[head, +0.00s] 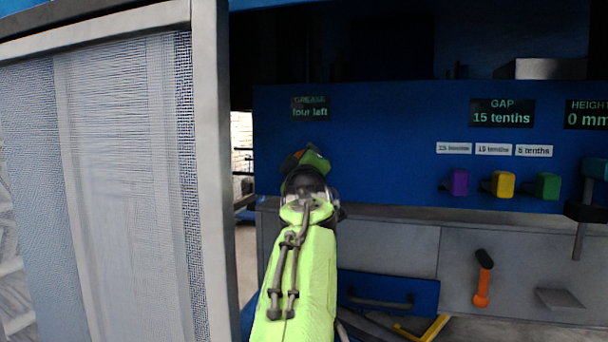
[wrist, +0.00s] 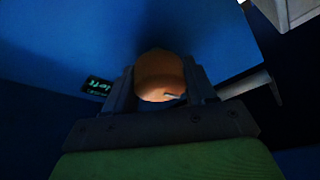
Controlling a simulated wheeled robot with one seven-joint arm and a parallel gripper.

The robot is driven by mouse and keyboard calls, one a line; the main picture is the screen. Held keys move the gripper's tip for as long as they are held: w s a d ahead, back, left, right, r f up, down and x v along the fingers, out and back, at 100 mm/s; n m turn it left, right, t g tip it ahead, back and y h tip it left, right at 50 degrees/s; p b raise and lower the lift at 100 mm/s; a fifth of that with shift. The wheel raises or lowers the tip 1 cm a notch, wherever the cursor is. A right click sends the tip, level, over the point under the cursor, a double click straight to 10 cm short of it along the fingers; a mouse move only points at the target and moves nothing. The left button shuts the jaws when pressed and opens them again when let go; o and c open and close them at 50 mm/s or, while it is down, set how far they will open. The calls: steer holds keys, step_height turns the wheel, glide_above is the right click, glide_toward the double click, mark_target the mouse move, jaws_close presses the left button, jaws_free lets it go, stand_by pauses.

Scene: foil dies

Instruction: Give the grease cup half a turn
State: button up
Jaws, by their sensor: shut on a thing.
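The grease cup (wrist: 158,72) shows in the wrist view as a rounded orange cap against the blue panel. A small pale mark is on its near edge, to the right of its middle. My gripper (wrist: 160,92) has one dark finger on each side of the cup and is shut on it. In the head view my gripper (head: 312,160) is at the blue panel below the grease display (head: 310,108), which reads "four left". My own arm and wrist hide nearly all of the cup there.
A grey-framed mesh guard (head: 130,150) stands close on the left. To the right on the panel are purple (head: 457,182), yellow (head: 502,184) and green (head: 547,186) blocks under the gap display (head: 502,112). An orange-handled lever (head: 482,280) is lower right.

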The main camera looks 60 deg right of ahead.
steer(key=m+h+b, duration=0.1)
steer(key=m, duration=0.2)
steer(key=m+g+h+b, duration=0.1)
steer(key=m, duration=0.2)
steer(key=shift+r+m+g+h+b, duration=0.1)
steer(key=shift+m+g+h+b, duration=0.4)
steer(key=shift+m+g, duration=0.7)
steer(key=shift+m+t, duration=0.3)
steer(key=shift+m, duration=0.2)
steer(key=o, duration=1)
steer(key=b+v, duration=0.5)
steer(key=v, duration=1)
steer(key=shift+s+a+b, duration=0.1)
steer(key=shift+a+b, duration=0.25)
